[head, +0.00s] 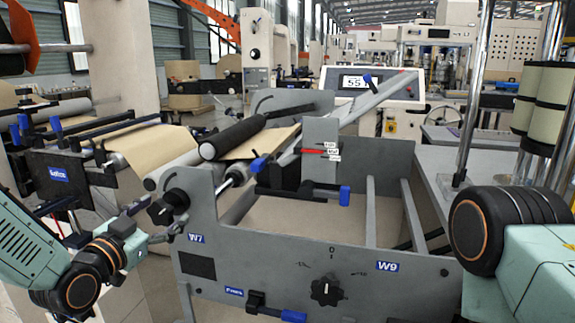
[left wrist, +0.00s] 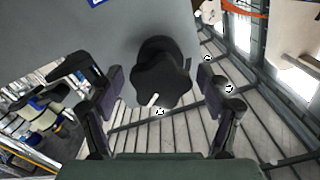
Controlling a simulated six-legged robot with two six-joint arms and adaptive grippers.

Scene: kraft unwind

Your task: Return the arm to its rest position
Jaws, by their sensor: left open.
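My left gripper (head: 160,219) is at the lower left in the head view, at the left end of the grey machine frame (head: 260,262). Its fingers are open beside a black lobed knob (head: 168,207) on the frame's face. In the left wrist view the open fingers (left wrist: 160,88) stand on either side of the same knob (left wrist: 163,75), with a visible gap on each side. The knob has a white mark near its lower edge. My right arm's teal and black links show at the lower right of the head view; its gripper is out of the picture.
Brown paper web (head: 150,143) runs over rollers, with a black roller (head: 235,134) above the frame. A second knob (head: 326,290) sits on the front plate. A display console (head: 372,92) stands behind. Chrome posts (head: 473,95) rise at right.

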